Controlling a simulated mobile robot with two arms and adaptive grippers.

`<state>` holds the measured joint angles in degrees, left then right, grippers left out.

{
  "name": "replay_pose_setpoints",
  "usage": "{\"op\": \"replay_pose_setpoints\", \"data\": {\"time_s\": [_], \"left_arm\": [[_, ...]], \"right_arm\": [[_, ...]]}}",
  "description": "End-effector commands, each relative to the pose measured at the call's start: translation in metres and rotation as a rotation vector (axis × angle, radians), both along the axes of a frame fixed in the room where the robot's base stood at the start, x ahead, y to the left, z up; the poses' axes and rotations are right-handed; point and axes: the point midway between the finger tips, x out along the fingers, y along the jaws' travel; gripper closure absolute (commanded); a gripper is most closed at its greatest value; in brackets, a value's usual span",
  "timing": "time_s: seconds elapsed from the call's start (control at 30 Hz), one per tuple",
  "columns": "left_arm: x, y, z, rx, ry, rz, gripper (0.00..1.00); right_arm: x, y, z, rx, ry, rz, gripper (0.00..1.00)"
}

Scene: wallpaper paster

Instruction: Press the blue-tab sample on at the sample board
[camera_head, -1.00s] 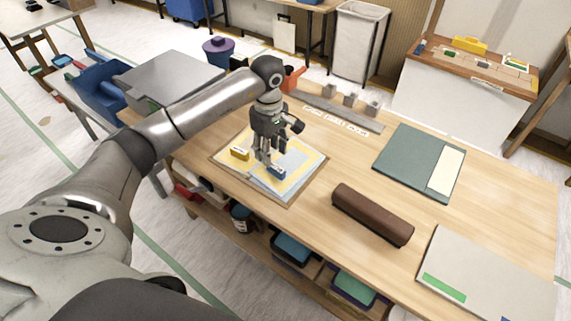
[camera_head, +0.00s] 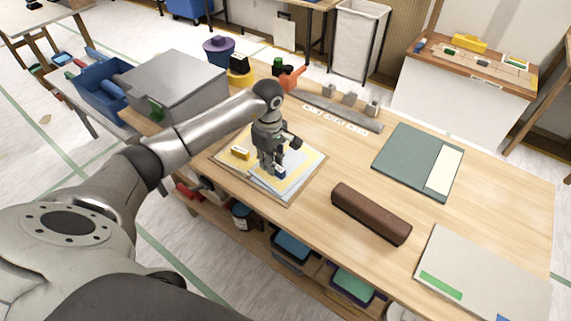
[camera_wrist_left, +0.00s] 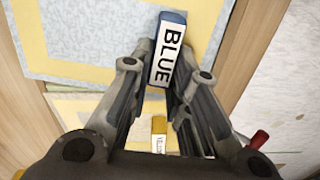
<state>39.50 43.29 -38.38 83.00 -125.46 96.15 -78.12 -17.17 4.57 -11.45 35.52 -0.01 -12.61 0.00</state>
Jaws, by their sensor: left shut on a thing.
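My left gripper (camera_head: 273,173) is at the sample board (camera_head: 308,184) on the workbench, its fingers pointing down. It is shut on the blue tab (camera_head: 280,172) of a pale sample sheet (camera_head: 262,184). In the left wrist view the tab, lettered BLUE (camera_wrist_left: 169,48), sits between the fingertips (camera_wrist_left: 163,82). A yellow tab (camera_head: 240,153) stands on the board to the left; it also shows in the left wrist view (camera_wrist_left: 158,126). I cannot tell whether the blue-tab sheet lies flat. My right gripper is not in view.
A brown roll (camera_head: 371,213) lies right of the board. A green mat (camera_head: 405,158) and a grey panel (camera_head: 480,275) lie farther right. A grey strip with several blocks (camera_head: 335,112) and an orange tool (camera_head: 291,78) are behind. Bare wood separates them.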

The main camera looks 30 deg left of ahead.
Motion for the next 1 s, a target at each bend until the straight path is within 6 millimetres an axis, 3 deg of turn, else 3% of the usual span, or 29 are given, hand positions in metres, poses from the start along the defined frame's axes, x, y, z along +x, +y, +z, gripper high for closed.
{"op": "replay_pose_setpoints", "data": {"time_s": [0.37, 0.53, 0.67, 1.0], "left_arm": [[0.0, 0.0, 0.002, 0.0, -0.001, 0.0, 1.0], [0.001, 0.0, 0.011, 0.001, -0.005, -0.001, 1.0], [0.002, 0.001, 0.031, 0.002, -0.008, -0.002, 1.0], [-0.054, -0.02, 0.094, 0.003, -0.004, -0.004, 1.0]], "right_arm": [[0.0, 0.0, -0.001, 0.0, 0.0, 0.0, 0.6], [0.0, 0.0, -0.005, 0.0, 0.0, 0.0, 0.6], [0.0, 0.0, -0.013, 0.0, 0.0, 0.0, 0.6], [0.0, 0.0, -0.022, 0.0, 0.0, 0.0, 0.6]]}}
